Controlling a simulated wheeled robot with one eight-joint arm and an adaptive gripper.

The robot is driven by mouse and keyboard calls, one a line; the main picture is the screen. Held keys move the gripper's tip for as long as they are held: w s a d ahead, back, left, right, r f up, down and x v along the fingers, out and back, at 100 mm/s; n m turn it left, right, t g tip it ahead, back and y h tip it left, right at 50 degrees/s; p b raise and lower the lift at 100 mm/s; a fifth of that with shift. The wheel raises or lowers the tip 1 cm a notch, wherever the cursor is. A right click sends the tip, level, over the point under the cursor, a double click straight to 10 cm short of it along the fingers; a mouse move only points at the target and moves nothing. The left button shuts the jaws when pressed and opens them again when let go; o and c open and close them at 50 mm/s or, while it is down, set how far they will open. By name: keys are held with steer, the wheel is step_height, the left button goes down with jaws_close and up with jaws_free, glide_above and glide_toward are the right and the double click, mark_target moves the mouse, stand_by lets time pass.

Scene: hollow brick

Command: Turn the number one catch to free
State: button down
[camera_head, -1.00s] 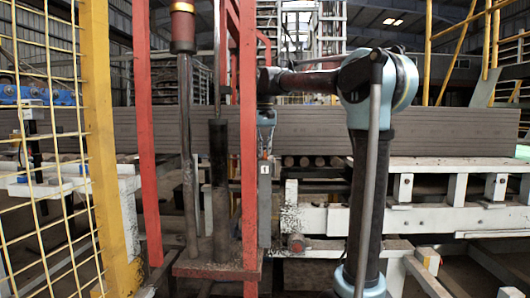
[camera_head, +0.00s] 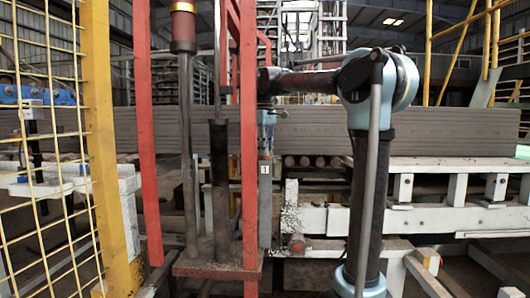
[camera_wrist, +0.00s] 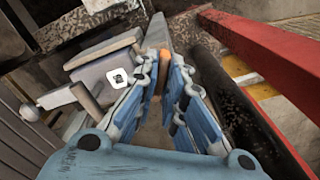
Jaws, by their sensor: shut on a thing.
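The number one catch stands as a grey post with a white label marked 1 (camera_head: 265,169), just right of the red frame. In the wrist view, its grey plate carries a white label with a dark mark (camera_wrist: 118,78). An orange-ended handle (camera_wrist: 163,57) shows between my fingertips. My gripper (camera_wrist: 165,70), with blue jointed fingers, is shut on this orange-ended handle; the fingers hide much of it. A short brown peg (camera_wrist: 86,100) sticks out beside the left finger, apart from the grip. In the head view, my gripper (camera_head: 267,130) is above the label, and its fingertips are hard to make out.
A red frame (camera_head: 249,130) stands close left of my gripper; its red beam (camera_wrist: 275,50) crosses the wrist view's right side. A dark cylinder (camera_wrist: 235,105) lies near the right finger. A long grey stack (camera_head: 440,131) spans behind. Yellow mesh fencing (camera_head: 100,130) is at left.

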steer(key=n, duration=0.6)
steer(key=shift+d+n, duration=0.1)
steer(key=shift+n, duration=0.2)
steer(key=shift+w, duration=0.1)
stand_by(0.4)
steer(key=c, duration=1.7)
jaws_free()
steer(key=shift+r, duration=0.15)
step_height(320, 180, up, 12)
steer(key=shift+f, duration=0.15)
